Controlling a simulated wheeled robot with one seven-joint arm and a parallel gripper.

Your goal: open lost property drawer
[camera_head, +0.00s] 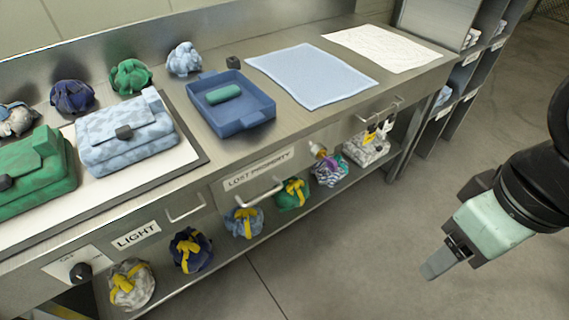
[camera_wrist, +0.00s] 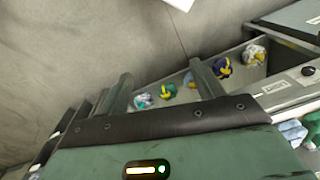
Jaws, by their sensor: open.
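The lost property drawer (camera_head: 228,193) is in the steel counter's front in the head view, with a "LOST PROPERTY" label (camera_head: 258,168) and a bar handle (camera_head: 262,196) below it. The drawer front looks flush with the counter, so it appears shut. My gripper (camera_head: 440,265) is at the right, over the floor, well apart from the handle. In the wrist view my gripper (camera_wrist: 163,85) has its two fingers spread with nothing held between them. I cannot make out the drawer's handle in the wrist view.
A blue tray (camera_head: 232,124) and folded bags are on the counter. The floor (camera_head: 330,250) in front is clear.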

